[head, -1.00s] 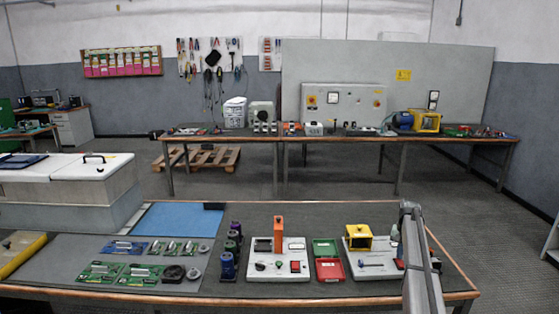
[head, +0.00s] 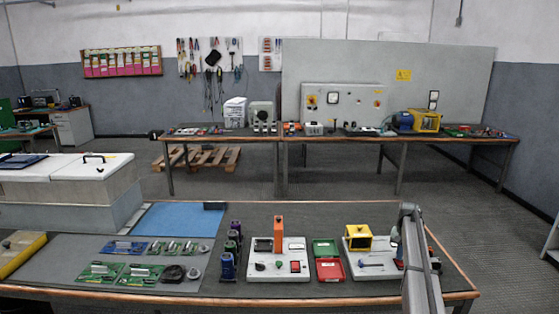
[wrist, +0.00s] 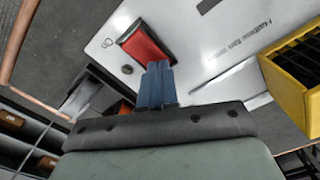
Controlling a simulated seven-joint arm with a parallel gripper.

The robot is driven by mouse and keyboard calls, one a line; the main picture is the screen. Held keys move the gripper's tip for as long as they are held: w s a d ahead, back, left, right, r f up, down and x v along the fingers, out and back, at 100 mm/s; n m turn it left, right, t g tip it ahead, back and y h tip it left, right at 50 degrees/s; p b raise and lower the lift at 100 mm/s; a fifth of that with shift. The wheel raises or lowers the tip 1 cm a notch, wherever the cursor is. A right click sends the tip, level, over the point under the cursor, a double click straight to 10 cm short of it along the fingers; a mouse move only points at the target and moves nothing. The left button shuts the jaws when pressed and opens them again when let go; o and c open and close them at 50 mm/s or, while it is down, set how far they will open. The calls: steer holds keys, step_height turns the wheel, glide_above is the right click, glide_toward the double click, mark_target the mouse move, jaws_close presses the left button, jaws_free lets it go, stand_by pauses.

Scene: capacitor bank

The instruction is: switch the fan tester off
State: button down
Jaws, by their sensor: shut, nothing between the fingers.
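The fan tester (head: 350,273) is a white panel at the right of the near bench, with a yellow fan housing (head: 357,237) on it. In the wrist view the panel (wrist: 190,50) fills the upper middle and the yellow housing with black slats (wrist: 292,75) is at the right. Its red rocker switch (wrist: 145,45) sits in a dark frame. My gripper (wrist: 158,68) has blue fingers, shut and empty, with the tips close to the switch's lower edge in the picture. I cannot tell whether they touch it. In the head view my arm hides the panel's right part.
Left of the tester stand an open case with a green part (head: 325,248) and a red part (head: 330,269). Further left is another white panel (head: 262,274) with an orange block (head: 278,233) and its own red switch.

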step_height(320, 180, up, 7)
stand_by(0.9)
